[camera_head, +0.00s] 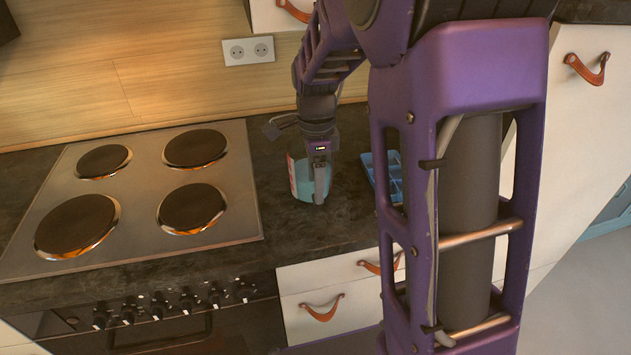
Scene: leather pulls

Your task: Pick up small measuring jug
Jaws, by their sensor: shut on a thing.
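The small measuring jug (301,180) is a light teal, see-through cup with red markings on its left side. It stands upright on the dark countertop, right of the stove, or very slightly above it; I cannot tell which. My gripper (320,190) comes down from above at the jug's right part and is shut on it. The fingers cover part of the jug's wall, and the exact contact is too small to see.
A stove (150,195) with several round hotplates is to the left. A blue compartment tray (383,175) lies right of the jug, partly behind my arm. White drawers (340,285) with leather pulls are below the counter's front edge. A wall socket (248,51) is behind.

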